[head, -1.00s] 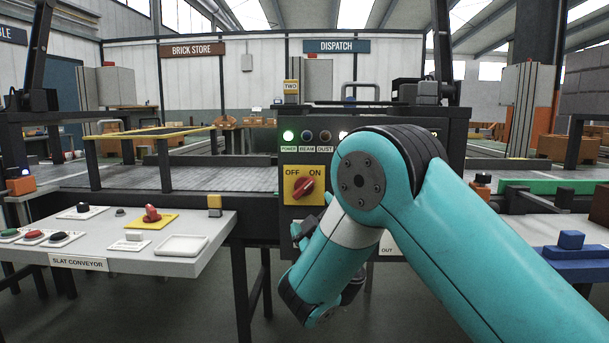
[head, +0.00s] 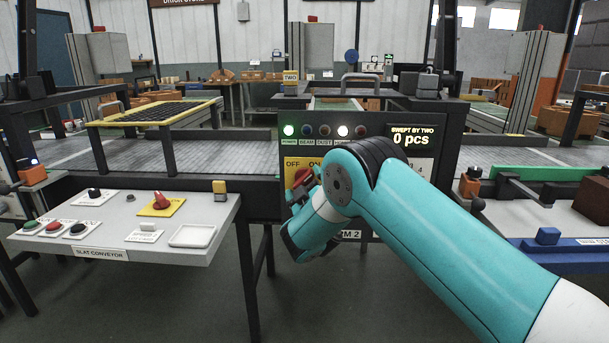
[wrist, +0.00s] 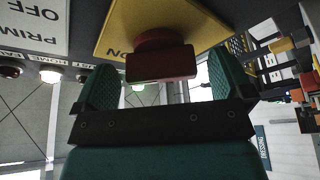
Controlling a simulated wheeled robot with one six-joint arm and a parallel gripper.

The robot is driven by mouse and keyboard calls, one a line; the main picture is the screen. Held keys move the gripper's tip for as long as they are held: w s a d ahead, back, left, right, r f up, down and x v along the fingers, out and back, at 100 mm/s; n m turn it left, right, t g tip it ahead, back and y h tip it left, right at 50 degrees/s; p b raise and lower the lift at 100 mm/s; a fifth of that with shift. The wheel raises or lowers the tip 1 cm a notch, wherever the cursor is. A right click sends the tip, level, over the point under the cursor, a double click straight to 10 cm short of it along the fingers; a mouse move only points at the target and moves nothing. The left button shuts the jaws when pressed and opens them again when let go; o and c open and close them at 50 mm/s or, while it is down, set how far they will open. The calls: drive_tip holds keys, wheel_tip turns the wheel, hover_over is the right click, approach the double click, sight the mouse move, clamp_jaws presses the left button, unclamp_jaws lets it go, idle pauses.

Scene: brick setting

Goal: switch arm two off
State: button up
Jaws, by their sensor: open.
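In the wrist view the red knob (wrist: 160,62) sits between the two green finger pads, on the yellow plate (wrist: 205,18) with "ON" readable upside down. My gripper (wrist: 160,80) is open around the knob's handle; contact cannot be told. In the head view, my gripper (head: 300,195) is just below the knob, largely hidden. The knob's exact setting is unclear now.
A green power lamp (head: 289,130) and a white lamp (head: 343,130) are lit. A display (head: 411,135) reads "SWEPT BY TWO 0 pcs". The slat conveyor desk (head: 130,225) with another red knob (head: 161,201) stands left. A white OFF/PRIME label (wrist: 38,28) is beside the yellow plate.

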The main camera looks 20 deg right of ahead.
drive_tip(key=shift+w+r, duration=0.1)
drive_tip(key=shift+w, duration=0.25)
drive_tip(key=c, duration=0.9)
drive_tip(key=shift+r, duration=0.1)
